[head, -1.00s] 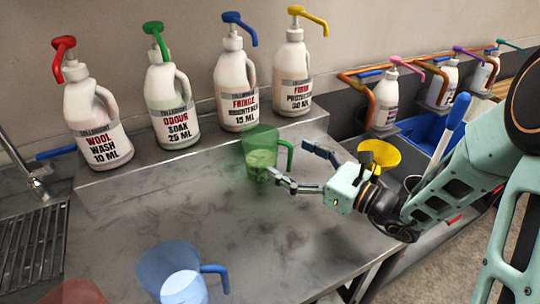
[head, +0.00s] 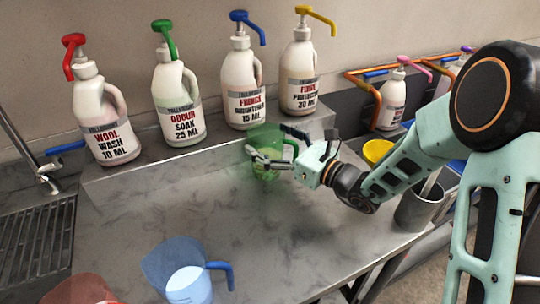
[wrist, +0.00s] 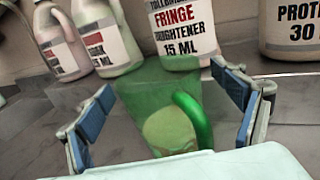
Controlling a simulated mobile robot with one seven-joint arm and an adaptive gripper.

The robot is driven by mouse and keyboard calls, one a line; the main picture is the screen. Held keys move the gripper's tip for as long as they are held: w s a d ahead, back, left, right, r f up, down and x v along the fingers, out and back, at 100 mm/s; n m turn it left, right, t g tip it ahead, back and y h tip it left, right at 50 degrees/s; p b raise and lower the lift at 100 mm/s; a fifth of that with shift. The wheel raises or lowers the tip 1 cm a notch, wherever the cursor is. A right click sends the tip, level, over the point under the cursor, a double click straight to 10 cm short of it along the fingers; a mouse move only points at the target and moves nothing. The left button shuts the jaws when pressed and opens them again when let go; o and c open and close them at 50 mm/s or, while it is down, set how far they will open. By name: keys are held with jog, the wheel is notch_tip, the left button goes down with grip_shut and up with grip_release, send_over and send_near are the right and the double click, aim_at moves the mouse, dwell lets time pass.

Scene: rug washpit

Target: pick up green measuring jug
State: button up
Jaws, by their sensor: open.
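The green measuring jug (head: 262,141) is translucent and stands upright on the grey worktop, in front of the raised ledge. It also shows in the wrist view (wrist: 150,105), with its handle toward the right and something pale inside. My gripper (head: 268,148) is open at the jug. In the wrist view its blue-padded fingers (wrist: 168,105) are spread, one on each side of the jug, with the jug's body and handle between them. A gap shows on the right side; I cannot tell whether the left finger touches.
Several pump bottles, such as the white fringe brightener bottle (head: 243,90), stand on the ledge behind the jug. A blue jug (head: 180,268) and a red jug (head: 82,290) stand at the front left. The worktop (head: 150,215) between is clear.

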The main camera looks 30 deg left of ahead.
jog(key=c, duration=2)
jog(key=shift+c, duration=0.5)
jog(key=shift+r, duration=0.2)
